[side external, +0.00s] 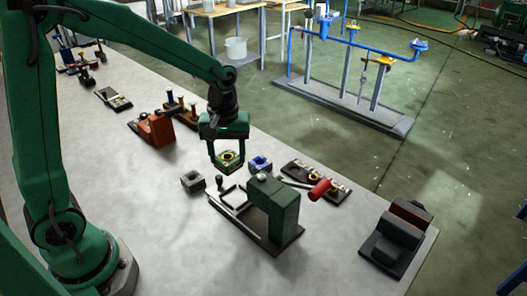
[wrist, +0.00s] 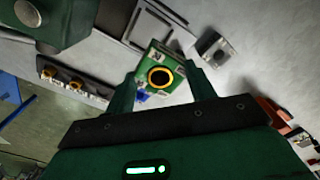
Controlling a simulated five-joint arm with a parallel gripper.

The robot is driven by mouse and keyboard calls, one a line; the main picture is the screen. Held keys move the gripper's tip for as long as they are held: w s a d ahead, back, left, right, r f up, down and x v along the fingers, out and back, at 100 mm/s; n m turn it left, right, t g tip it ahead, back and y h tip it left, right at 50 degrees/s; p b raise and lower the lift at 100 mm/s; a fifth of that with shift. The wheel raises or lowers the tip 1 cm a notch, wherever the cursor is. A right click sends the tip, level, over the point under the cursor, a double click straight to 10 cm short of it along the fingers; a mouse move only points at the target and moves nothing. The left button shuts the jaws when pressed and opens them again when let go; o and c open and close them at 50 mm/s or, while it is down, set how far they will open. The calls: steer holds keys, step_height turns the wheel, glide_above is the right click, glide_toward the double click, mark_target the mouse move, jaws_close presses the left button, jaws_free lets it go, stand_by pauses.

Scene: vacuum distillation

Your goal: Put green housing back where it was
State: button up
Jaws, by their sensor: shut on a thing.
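The green housing (side external: 229,164) is a small square block with a yellow ring and dark centre on its top. My gripper (side external: 227,160) is shut on it and holds it above the bench, with a finger on either side. The wrist view shows the green housing (wrist: 146,58) between the two fingers (wrist: 161,80). A blue housing (side external: 260,164) sits on the bench just right of it; in the wrist view it is mostly hidden beneath. A grey housing (side external: 193,183) sits on the bench to the left. The housing's underside is hidden.
A green press-like fixture (side external: 275,207) with a red handle (side external: 320,189) stands close in front and right. A dark board with yellow rings (side external: 314,181) lies behind it. A black vise-like block (side external: 398,238) is at the right end. The bench's front middle is clear.

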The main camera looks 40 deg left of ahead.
steer(key=w+a+f, duration=0.1)
steer(key=a+f, duration=0.1)
steer(key=a, duration=0.1)
steer(key=w+a+f, duration=0.1)
steer(key=a+f, duration=0.1)
steer(key=a, duration=0.2)
steer(key=w+a+f, duration=0.1)
steer(key=a+f, duration=0.1)
steer(key=a, duration=0.1)
steer(key=shift+w+a+f, duration=0.15)
steer(key=shift+w+f, duration=0.1)
steer(key=shift+w, duration=0.1)
steer(key=shift+f, duration=0.1)
steer(key=shift+f, duration=1.9)
steer(key=shift+f, duration=0.1)
steer(key=o, duration=1.2)
